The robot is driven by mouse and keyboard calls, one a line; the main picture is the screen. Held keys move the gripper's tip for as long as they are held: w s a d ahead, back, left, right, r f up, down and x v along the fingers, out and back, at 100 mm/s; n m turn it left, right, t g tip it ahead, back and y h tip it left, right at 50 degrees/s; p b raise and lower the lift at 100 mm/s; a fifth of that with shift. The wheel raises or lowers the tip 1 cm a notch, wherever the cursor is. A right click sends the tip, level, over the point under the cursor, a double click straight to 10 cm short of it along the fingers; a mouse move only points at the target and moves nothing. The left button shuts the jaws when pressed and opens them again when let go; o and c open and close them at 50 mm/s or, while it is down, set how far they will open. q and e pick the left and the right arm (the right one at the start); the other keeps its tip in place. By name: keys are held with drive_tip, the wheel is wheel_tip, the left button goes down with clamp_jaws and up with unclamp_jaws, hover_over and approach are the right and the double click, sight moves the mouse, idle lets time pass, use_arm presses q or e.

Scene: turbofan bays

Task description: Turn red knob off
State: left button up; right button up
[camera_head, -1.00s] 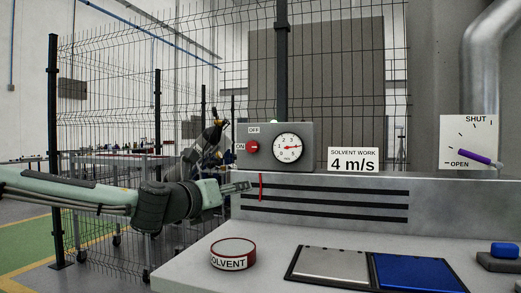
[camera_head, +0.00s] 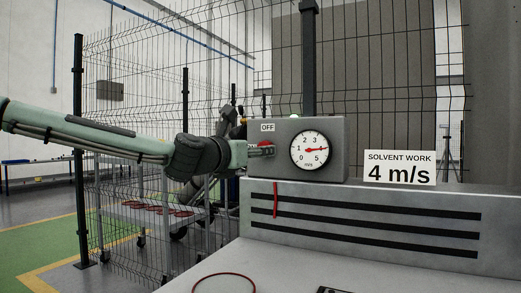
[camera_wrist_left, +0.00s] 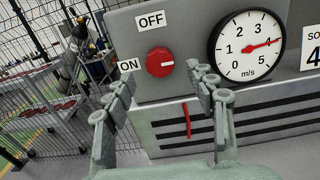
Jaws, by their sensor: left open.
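The red knob (camera_wrist_left: 160,62) is on the front of a grey control box (camera_head: 338,133), between the OFF label (camera_wrist_left: 151,20) above and the ON label (camera_wrist_left: 130,65) at its left. The knob carries a small pale mark. My left gripper (camera_head: 268,150) is open in front of the knob and covers most of it in the head view. In the left wrist view its fingertips (camera_wrist_left: 157,75) are spread either side of the knob's lower part; contact cannot be told. The dial (camera_head: 310,150) beside it has its red needle near 4. My right gripper is not in view.
A slotted metal housing (camera_head: 360,202) is under the box, with a red strip (camera_head: 276,200) hanging on it. A "SOLVENT WORK 4 m/s" sign (camera_head: 400,168) stands at the right. Wire fencing (camera_head: 150,120) is behind and left. A red ring's edge (camera_head: 224,275) shows on the bench.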

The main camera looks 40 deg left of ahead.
use_arm(q)
drive_tip(key=shift+x, duration=1.5)
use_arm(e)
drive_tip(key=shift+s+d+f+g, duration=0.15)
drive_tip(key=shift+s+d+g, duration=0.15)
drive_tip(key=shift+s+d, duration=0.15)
use_arm(q)
drive_tip(key=shift+c, duration=0.6)
drive_tip(key=c, duration=1)
drive_tip(key=shift+c, duration=0.2)
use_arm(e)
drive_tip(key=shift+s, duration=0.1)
